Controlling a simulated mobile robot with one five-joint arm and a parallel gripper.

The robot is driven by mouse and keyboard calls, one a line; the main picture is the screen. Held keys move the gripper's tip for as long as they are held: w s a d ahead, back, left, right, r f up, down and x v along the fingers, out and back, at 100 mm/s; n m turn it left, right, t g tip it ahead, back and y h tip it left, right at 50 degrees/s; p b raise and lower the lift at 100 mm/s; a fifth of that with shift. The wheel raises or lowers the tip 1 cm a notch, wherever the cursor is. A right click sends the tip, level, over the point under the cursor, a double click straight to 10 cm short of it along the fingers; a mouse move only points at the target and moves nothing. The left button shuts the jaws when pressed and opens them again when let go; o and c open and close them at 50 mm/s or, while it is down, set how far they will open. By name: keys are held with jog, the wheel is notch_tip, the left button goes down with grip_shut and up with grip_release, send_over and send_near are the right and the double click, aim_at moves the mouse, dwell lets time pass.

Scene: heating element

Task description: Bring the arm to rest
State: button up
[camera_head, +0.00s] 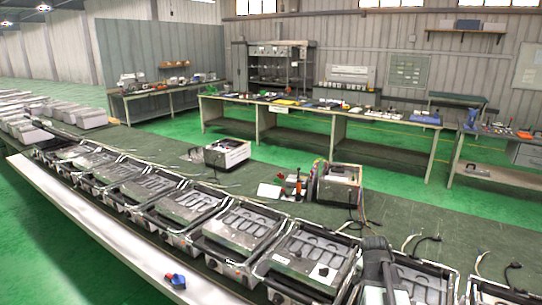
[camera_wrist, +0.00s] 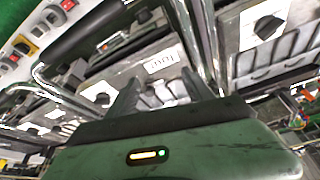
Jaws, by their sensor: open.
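My gripper (camera_wrist: 162,88) shows in the wrist view, its two dark fingers spread apart with nothing held between them. Beyond the fingers is a metal unit with dark slots and a small white label (camera_wrist: 162,62). I cannot tell whether the fingers touch it. In the head view, a dark grey part, probably of my arm, stands at the lower right over the row of metal units (camera_head: 238,236). My fingertips cannot be made out in the head view.
Chrome handle bars (camera_wrist: 188,30) and a black grip (camera_wrist: 85,32) lie close around my gripper. A white ledge (camera_head: 95,222) runs before the row, with a blue and red object (camera_head: 176,281) on it. Opened units (camera_head: 227,152) and loose wires stand behind; workbenches (camera_head: 330,112) are farther back.

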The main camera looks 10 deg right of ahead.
jog(key=w+a+n+y, duration=0.1)
jog(key=a+n, duration=0.3)
jog(key=a, duration=1.2)
jog(key=s+a+n+g+y, duration=0.1)
jog(key=s+a+n, duration=0.2)
jog(key=a, duration=0.3)
jog(key=s+a+f+n+g+y, duration=0.1)
jog(key=s+a+n, duration=0.2)
jog(key=a, duration=0.3)
jog(key=shift+s+a+f+n+g, duration=0.15)
jog(key=shift+s+f+n+g, duration=0.15)
jog(key=shift+s+n, duration=0.15)
